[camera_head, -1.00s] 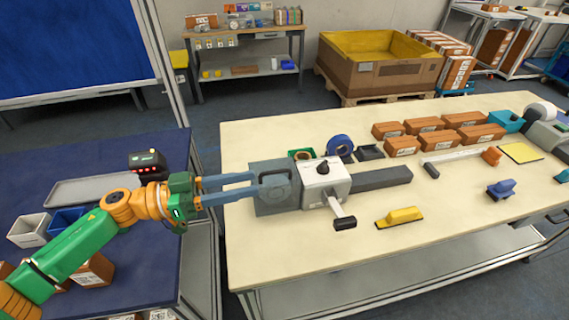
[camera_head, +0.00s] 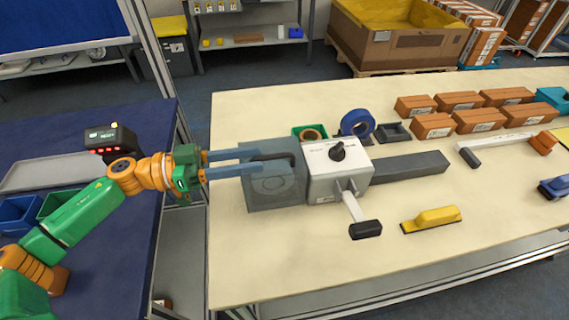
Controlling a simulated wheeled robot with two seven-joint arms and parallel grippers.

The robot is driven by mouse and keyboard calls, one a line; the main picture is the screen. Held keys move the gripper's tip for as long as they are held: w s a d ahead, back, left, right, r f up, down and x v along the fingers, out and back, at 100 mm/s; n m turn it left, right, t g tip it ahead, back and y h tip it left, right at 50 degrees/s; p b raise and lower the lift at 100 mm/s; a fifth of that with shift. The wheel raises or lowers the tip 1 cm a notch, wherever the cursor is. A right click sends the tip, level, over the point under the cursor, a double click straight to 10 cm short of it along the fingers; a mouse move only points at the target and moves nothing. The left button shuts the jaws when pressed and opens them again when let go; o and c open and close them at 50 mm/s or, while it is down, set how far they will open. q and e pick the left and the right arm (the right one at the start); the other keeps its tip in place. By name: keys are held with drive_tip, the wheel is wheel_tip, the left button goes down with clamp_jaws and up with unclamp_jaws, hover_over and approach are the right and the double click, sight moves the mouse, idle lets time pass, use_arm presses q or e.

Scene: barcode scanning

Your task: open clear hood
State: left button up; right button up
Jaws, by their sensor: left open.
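The clear hood (camera_head: 272,190) is a see-through grey box on the cream table, attached at the left side of a white machine (camera_head: 340,170). The machine has a black knob on top and a lever with a black grip (camera_head: 365,229) at its front. A dark bar extends from its right side. My left gripper (camera_head: 262,161) comes in from the left, its two long blue-grey fingers apart. The fingertips overlap the hood's upper part in the picture; I cannot tell whether they touch it. My right gripper is not in view.
Behind the machine are a green tray (camera_head: 309,133), a blue tape roll (camera_head: 357,123) and a dark tray (camera_head: 393,133). Several brown boxes (camera_head: 433,126) stand at the back right. A yellow-handled tool (camera_head: 431,219) lies right of the lever. The table's front left is clear.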

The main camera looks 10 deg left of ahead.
sight(287, 155)
use_arm(q)
drive_tip(key=shift+w+d+f+p, duration=0.1)
drive_tip(key=shift+w+d+p, duration=0.1)
drive_tip(key=shift+d+p, duration=0.15)
drive_tip(key=p+x, duration=0.2)
drive_tip(key=x, duration=0.4)
drive_tip(key=shift+s, duration=0.1)
drive_tip(key=shift+d, duration=0.25)
drive_tip(key=shift+a, duration=0.1)
clamp_jaws()
idle(0.5)
